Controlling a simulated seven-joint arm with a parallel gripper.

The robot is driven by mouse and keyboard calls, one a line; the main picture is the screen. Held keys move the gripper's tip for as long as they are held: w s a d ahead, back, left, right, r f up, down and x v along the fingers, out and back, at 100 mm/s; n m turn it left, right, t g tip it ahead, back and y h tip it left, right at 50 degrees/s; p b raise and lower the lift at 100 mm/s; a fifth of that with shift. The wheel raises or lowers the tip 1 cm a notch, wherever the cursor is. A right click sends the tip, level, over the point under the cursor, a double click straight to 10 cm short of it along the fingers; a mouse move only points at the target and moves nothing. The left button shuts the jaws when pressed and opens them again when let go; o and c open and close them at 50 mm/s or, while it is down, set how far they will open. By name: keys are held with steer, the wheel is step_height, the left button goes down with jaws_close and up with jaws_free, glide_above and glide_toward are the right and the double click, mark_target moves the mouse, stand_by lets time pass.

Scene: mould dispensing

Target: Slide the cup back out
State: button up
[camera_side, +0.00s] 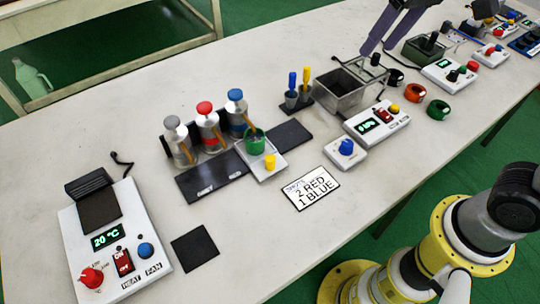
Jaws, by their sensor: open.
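A green cup (255,141) stands upright at the back of a small white slide plate (267,174) with a yellow knob (270,161) at its front. The plate lies across a long dark track (212,184). The cup is just in front of the blue-capped bottle (236,108), close to that bottle's orange spout; whether they touch is unclear. A red-capped bottle (207,125) and a grey-capped bottle (178,138) stand to its left. I see nothing held.
A card (311,188) reads "SHOTS 2 RED 1 BLUE". A metal bin (340,91), blue and yellow tools (298,88) and a white control box (377,124) lie right of the slide. A white heater box (117,240) stands front left. Table in front of the track is mostly clear.

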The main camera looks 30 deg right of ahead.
steer(key=w+a+f+n+g, duration=0.15)
steer(key=w+a+f, duration=0.25)
steer(key=w+a, duration=0.4)
steer(key=n+g+h, duration=0.1)
steer(key=n+g, duration=0.1)
glide_toward(270, 157)
step_height(270, 157, down, 10)
steer(key=shift+f, duration=0.1)
jaws_close()
stand_by(1.0)
